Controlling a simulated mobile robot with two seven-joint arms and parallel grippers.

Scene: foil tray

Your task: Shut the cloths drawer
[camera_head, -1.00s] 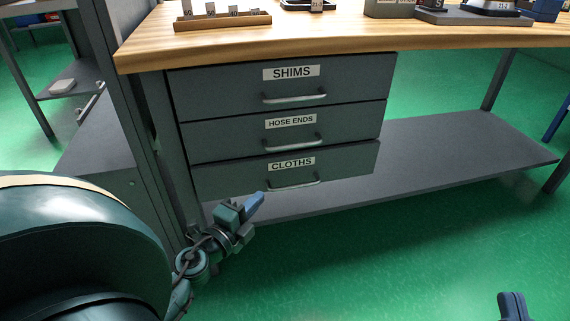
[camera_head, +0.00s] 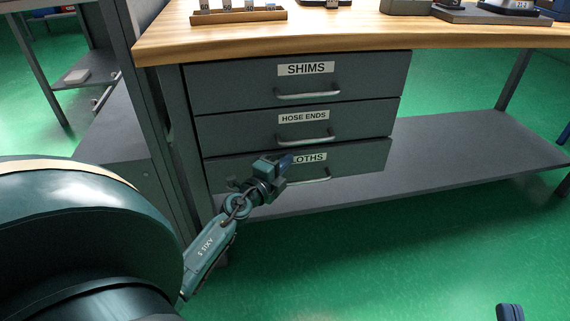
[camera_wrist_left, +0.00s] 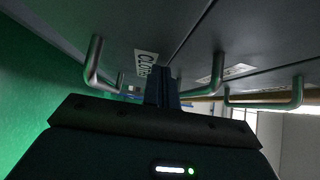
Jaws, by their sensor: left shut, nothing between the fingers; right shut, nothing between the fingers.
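The cloths drawer (camera_head: 350,162) is the lowest of three grey drawers under the workbench. Its front looks about in line with the two above; I cannot tell whether a small gap is left. My left gripper (camera_head: 287,160) is shut and empty, in front of this drawer, and hides the start of its label. In the left wrist view the shut fingers (camera_wrist_left: 162,78) are beside the CLOTHS label (camera_wrist_left: 146,64), with the drawer's handle (camera_wrist_left: 94,64) to the left. I cannot tell whether they touch the front. My right gripper (camera_head: 510,312) shows only partly at the bottom right, shut.
Above are the hose ends drawer (camera_head: 358,121) and the shims drawer (camera_head: 370,76), both with bar handles. The wooden benchtop (camera_head: 350,34) holds several items. A grey lower shelf (camera_head: 470,155) lies to the right. The green floor (camera_head: 400,260) in front is clear.

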